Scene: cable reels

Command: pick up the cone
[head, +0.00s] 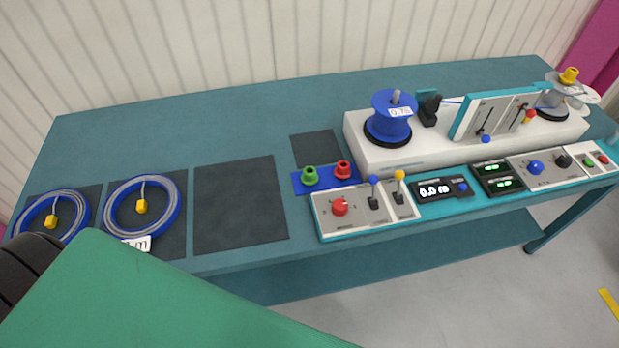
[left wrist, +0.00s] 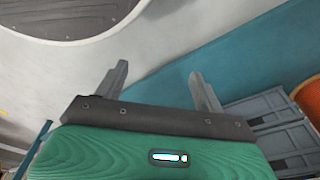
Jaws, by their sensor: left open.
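A green flanged piece (head: 309,176) and a red flanged piece (head: 343,169) stand side by side on a small blue holder (head: 325,180) in the head view. A similar yellow piece (head: 569,75) sits on top of the far right reel. Which of these is the cone, I cannot tell for sure. My left gripper (left wrist: 158,82) is open and empty in the left wrist view, with none of these pieces between its fingers. Its fingers are out of the head view, where a green part of mine covers the lower left. My right gripper is in neither view.
The teal table (head: 240,105) carries a blue reel (head: 390,118) on a white machine (head: 375,157), with control panels (head: 340,217) in front. Two coiled blue cables (head: 145,205) lie at left beside an empty dark mat (head: 238,204). Grey crates (left wrist: 270,115) show in the left wrist view.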

